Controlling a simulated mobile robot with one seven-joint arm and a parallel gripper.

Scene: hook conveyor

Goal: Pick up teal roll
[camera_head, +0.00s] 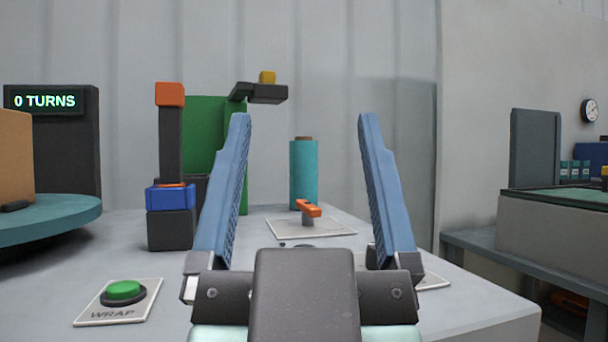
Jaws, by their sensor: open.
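The teal roll (304,178) stands upright at the back of the grey table, with a brown core showing at its top. My gripper (304,118) is open, with its two blue fingers wide apart and nothing between them. In the picture the roll shows between the fingers, farther away than they are. The roll's lower end is partly hidden behind an orange lever.
The orange lever (309,208) stands on a plate in front of the roll. A green WRAP button (124,290) is at front left. A black post with an orange top (170,140) and a green panel (205,130) stand left. A teal turntable (50,218) is far left.

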